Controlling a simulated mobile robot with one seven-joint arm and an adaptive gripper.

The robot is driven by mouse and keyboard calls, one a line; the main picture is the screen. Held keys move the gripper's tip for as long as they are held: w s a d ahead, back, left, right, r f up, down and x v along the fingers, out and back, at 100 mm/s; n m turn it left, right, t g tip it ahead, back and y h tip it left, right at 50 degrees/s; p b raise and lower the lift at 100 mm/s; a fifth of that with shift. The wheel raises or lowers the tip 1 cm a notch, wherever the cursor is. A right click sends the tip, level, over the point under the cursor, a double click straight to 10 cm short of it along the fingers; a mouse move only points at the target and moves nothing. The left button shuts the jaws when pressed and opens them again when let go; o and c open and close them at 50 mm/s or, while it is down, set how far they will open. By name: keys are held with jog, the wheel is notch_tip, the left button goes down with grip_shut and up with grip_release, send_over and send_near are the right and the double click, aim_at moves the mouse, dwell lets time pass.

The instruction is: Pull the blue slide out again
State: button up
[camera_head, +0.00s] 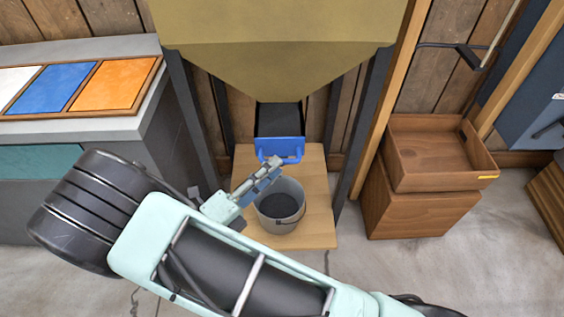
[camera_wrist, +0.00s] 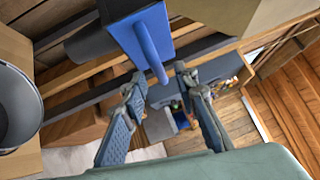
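The blue slide (camera_head: 268,146) sits at the dark spout under the hopper, with a bar handle on its front. In the wrist view the slide's blue plate (camera_wrist: 130,38) and handle (camera_wrist: 150,50) show up close. My gripper (camera_head: 275,166) is just in front of the handle. In the wrist view my gripper (camera_wrist: 159,74) has its fingers apart, with the lower end of the handle between the tips in the picture. I see no finger closed on it. A grey bucket (camera_head: 279,227) with dark contents stands below, and its rim shows in the wrist view (camera_wrist: 30,85).
The olive hopper (camera_head: 280,55) stands on dark legs over a wooden base board (camera_head: 315,225). A wooden crate (camera_head: 425,150) rests on a wooden box (camera_head: 415,213) at right. A grey counter (camera_head: 110,50) with coloured panels is at left.

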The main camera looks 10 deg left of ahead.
jog(key=shift+b+x, duration=0.3)
jog(key=shift+x, duration=1.65)
grip_shut()
